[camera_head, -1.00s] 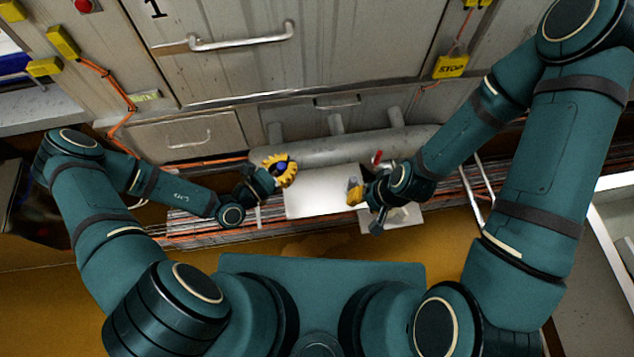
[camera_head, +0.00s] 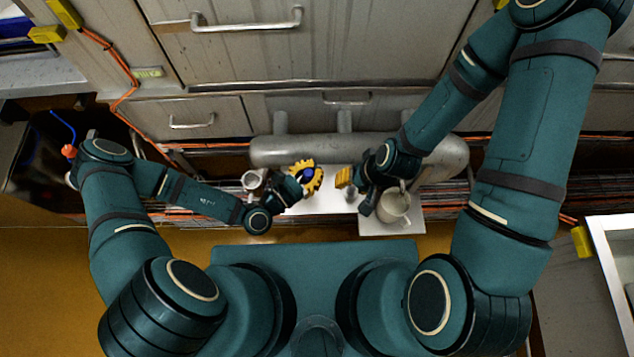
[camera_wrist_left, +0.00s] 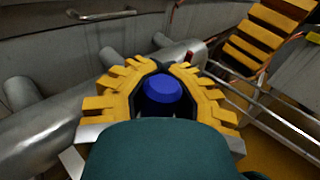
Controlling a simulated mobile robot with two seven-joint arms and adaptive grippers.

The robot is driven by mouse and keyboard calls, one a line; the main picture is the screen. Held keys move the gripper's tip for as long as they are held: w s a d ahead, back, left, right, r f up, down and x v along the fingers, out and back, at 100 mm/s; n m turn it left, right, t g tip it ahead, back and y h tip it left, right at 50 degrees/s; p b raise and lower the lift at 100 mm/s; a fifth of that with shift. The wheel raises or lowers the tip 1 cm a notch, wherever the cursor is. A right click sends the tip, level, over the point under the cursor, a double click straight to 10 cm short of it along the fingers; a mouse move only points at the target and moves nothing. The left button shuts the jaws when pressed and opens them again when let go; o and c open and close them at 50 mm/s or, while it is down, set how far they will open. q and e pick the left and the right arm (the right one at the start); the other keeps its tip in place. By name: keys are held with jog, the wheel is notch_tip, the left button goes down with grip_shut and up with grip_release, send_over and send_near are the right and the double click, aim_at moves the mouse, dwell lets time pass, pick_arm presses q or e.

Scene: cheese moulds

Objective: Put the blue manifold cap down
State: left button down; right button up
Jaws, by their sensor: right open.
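The blue manifold cap (camera_head: 306,175) sits between the yellow fingers of my left gripper (camera_head: 307,178), above the left part of a white board (camera_head: 322,204). In the left wrist view the round blue cap (camera_wrist_left: 163,92) shows between the two curved yellow fingers, which are closed around its sides. The cap's underside is hidden. My right gripper (camera_head: 345,177) is open, over the right part of the white board, a short way right of the cap. Its yellow fingers also show in the left wrist view (camera_wrist_left: 265,32).
A grey pipe manifold (camera_head: 275,152) with upright stubs runs just behind the board. A pale cup (camera_head: 394,208) stands on a lower plate (camera_head: 385,230) at right. A grey cup-like thing (camera_head: 252,181) is left of my left gripper. Cabinets (camera_head: 310,55) close off the back.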

pick_arm(q)
notch_tip(320, 180, down, 7)
jog(key=shift+r+b, duration=0.15)
jog(key=shift+b, duration=1.05)
jog(key=c, duration=1.1)
grip_release()
jog(key=shift+c, duration=0.2)
